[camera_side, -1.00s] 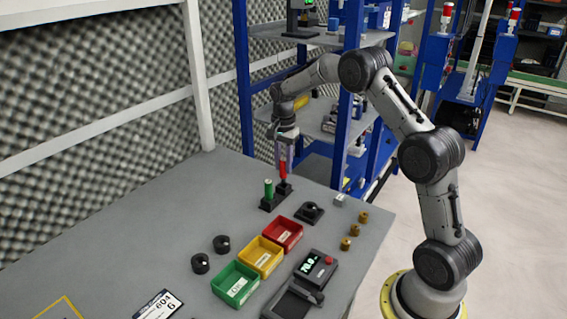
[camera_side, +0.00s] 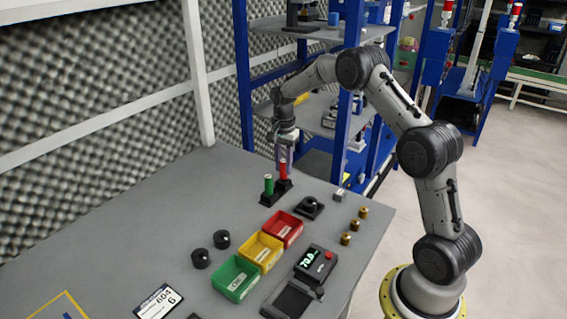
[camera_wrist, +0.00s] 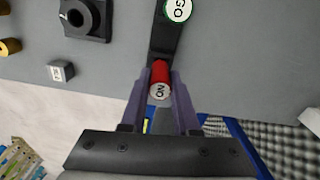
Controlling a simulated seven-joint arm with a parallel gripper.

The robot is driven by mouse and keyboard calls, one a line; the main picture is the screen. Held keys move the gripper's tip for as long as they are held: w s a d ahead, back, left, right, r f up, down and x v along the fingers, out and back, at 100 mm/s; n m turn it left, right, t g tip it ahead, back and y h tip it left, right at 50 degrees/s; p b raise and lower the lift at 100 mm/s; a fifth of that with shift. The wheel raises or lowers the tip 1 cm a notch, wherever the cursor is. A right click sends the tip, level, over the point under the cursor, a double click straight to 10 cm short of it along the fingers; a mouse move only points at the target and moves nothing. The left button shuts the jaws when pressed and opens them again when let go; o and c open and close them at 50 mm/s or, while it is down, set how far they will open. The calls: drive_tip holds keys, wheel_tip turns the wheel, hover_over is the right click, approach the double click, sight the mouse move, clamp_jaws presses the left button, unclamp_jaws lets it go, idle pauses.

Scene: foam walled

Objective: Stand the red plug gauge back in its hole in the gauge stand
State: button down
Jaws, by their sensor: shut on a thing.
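The red plug gauge (camera_side: 283,169) is upright at the right end of the black gauge stand (camera_side: 271,198). Its round end with white lettering faces me in the wrist view (camera_wrist: 160,88). My gripper (camera_wrist: 159,84) is shut on it, one purple finger on each side. I cannot tell how deep its lower end sits in the hole, since the gauge itself and the fingers hide it. The green plug gauge (camera_side: 268,186) stands upright in the other end of the stand, its GO end showing in the wrist view (camera_wrist: 178,10).
A black ring-shaped fixture (camera_side: 310,207), a small grey block (camera_side: 340,194) and several brass pieces (camera_side: 346,239) lie to the right. Red (camera_side: 283,229), yellow (camera_side: 259,252) and green (camera_side: 236,278) bins stand in front. The table left of the stand is clear.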

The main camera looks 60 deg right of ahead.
drive_tip(key=shift+f, duration=0.65)
drive_tip(key=c, duration=0.6)
unclamp_jaws()
wheel_tip(320, 180, up, 14)
drive_tip(key=shift+f, duration=0.1)
